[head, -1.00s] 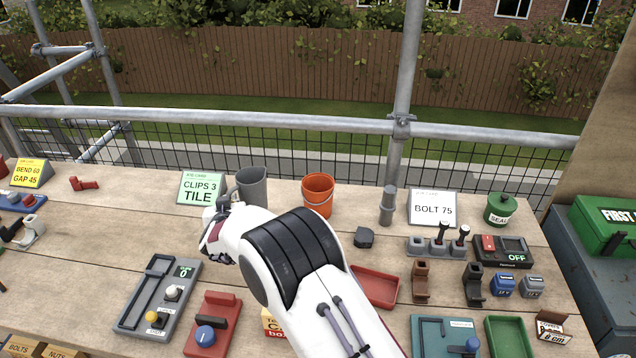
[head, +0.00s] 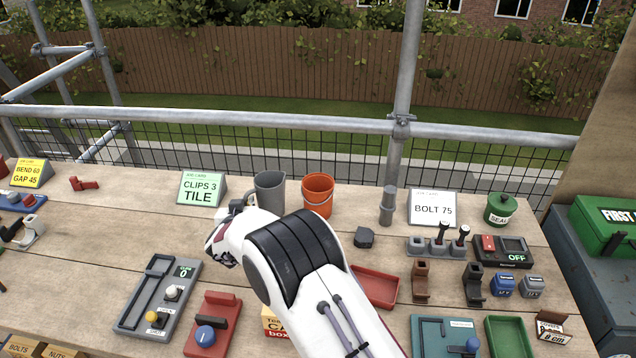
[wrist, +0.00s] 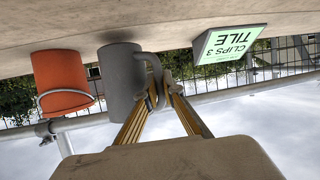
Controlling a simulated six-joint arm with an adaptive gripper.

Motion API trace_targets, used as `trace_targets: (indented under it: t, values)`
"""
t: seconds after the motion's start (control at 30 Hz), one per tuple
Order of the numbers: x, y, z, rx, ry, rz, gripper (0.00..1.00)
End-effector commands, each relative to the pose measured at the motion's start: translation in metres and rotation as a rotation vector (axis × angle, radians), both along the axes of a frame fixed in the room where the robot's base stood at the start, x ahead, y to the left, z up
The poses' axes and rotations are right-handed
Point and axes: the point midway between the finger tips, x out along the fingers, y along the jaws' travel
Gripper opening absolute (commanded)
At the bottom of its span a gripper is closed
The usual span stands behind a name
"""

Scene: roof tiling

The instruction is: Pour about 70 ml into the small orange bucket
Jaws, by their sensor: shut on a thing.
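The small orange bucket (head: 317,196) stands upright on the bench, with its wire handle down. It also shows in the wrist view (wrist: 60,80), which is upside down. A grey jug (head: 270,188) is upright just left of the bucket, with a narrow gap between them. In the wrist view the jug (wrist: 120,85) has its handle toward me, and my gripper (wrist: 163,97) is shut on that handle. Whether the jug's base touches the bench is unclear; my arm hides its lower part in the head view. The contents of jug and bucket cannot be seen.
A green "CLIPS 3 TILE" card (head: 202,189) stands left of the jug. A grey cylinder stack (head: 388,205) and a "BOLT 75" card (head: 433,208) stand right of the bucket. A dark block (head: 364,238) and red tray (head: 375,288) lie nearer. Scaffold rails run behind.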

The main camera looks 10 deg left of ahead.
Motion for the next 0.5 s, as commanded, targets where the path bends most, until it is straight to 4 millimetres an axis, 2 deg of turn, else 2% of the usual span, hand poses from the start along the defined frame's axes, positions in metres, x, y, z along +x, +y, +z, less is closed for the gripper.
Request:
trace_targets:
  t: [0.5]
  values:
    - [0.002,-0.007,0.013,0.093,0.021,-0.002,0.0]
